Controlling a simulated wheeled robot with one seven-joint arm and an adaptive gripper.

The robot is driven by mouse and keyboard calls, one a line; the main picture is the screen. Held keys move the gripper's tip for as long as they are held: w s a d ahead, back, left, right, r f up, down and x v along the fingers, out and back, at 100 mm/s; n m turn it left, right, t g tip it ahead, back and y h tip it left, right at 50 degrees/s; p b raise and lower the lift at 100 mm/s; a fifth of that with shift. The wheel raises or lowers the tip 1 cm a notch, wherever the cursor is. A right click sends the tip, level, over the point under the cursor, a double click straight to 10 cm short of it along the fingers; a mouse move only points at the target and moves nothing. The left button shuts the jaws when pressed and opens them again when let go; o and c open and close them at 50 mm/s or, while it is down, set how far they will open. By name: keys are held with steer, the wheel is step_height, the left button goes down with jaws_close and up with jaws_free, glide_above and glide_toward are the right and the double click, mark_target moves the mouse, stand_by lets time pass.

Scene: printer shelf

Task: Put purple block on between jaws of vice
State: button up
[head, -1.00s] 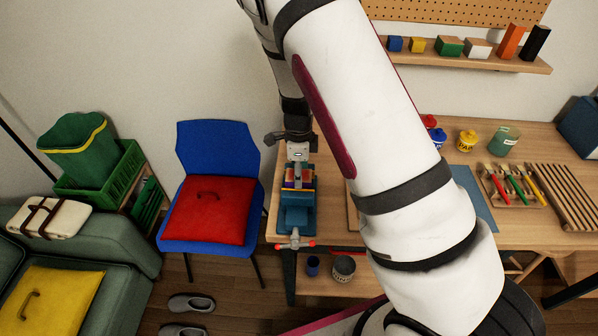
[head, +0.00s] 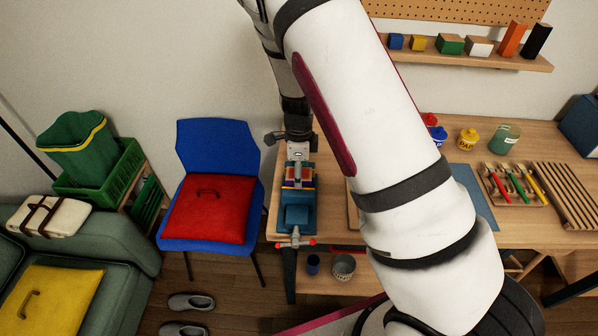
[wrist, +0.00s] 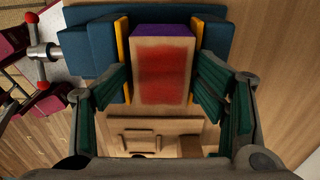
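The purple block (wrist: 163,31) shows in the wrist view with a purple face and a pale wooden face bearing a red patch. It sits between the yellow-lined jaws of the blue vice (wrist: 90,50), with a jaw on either side. The vice also shows in the head view (head: 296,216), at the left end of the workbench. My gripper (wrist: 163,80) is over the vice, its green-padded fingers spread either side of the block with small gaps visible. It also shows in the head view (head: 298,172), where it partly hides the block and jaws.
My arm covers the middle of the head view. A blue chair (head: 217,147) with a red cushion (head: 207,212) stands left of the workbench (head: 540,145). Jars, a pen rack and a slatted rack are on the bench's right side. A shelf (head: 470,58) of blocks hangs above.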

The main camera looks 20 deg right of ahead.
steer(key=s+a+r+n+t+y+b, duration=0.1)
steer(key=s+r+n, duration=0.2)
steer(key=r, duration=0.8)
steer(key=s+r+n+y, duration=0.1)
steer(key=s+r+n, duration=0.15)
steer(key=r, duration=0.85)
steer(key=s+r+n+t+h, duration=0.1)
steer(key=s+r+n+t, duration=0.1)
steer(key=s+r+n, duration=0.4)
steer(key=s+d+r+n+t+h, duration=0.1)
steer(key=s+r+n+t, duration=0.1)
steer(key=s+r+n, duration=0.4)
steer(key=s+n, duration=0.5)
steer(key=s, duration=0.1)
steer(key=shift+s+r+t, duration=0.15)
steer(key=shift+s+t, duration=0.15)
steer(key=shift+s, duration=0.1)
steer(key=shift+w+f+b, duration=0.35)
steer(key=shift+b, duration=0.05)
